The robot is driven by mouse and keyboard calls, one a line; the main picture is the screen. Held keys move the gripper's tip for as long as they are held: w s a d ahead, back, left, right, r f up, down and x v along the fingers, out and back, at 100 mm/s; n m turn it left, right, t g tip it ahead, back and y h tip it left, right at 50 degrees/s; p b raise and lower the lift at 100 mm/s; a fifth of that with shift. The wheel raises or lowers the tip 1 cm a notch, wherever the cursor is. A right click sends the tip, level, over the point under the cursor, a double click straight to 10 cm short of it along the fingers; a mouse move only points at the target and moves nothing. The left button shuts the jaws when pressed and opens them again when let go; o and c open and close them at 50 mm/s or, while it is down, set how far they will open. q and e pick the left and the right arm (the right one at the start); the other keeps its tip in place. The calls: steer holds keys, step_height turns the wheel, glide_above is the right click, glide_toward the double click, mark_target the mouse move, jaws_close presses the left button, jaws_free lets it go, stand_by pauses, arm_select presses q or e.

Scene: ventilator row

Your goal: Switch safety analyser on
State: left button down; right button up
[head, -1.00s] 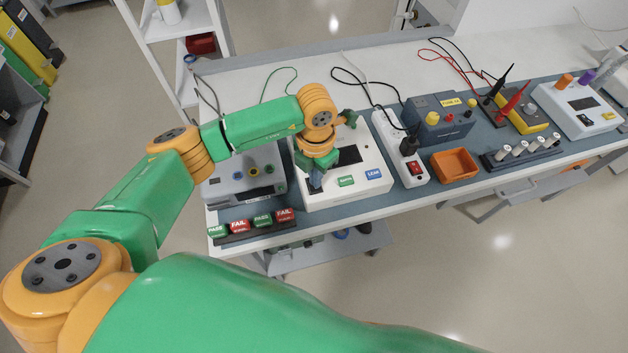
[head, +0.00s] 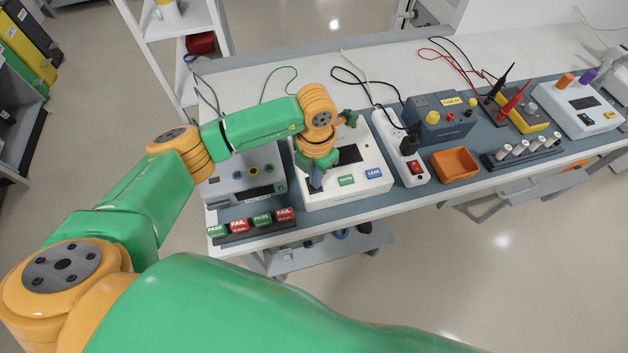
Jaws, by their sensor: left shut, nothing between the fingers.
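The safety analyser appears to be the white box (head: 372,157) at the left middle of the bench, with a dark display (head: 349,154), a green button (head: 346,180) and a blue button marked LEAK (head: 373,173) on top. My left gripper (head: 315,187) is shut and empty. It points down over the analyser's front left corner, left of the green button. The gripper hides that corner, so any switch under it and whether the tips touch cannot be told. The display looks dark. My right gripper is out of view.
A grey device (head: 232,187) stands left of the analyser, with PASS and FAIL blocks (head: 239,226) in front. To the right are a power strip (head: 415,174) with a red switch, an orange tray (head: 455,164) and a blue device (head: 440,118). Cables lie behind.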

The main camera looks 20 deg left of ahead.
arm_select(q)
steer(key=shift+f+b, duration=0.7)
steer(key=shift+f, duration=0.1)
steer(key=shift+s, duration=0.1)
step_height(320, 180, up, 7)
steer(key=p, duration=0.5)
steer(key=shift+r, duration=0.15)
stand_by(0.4)
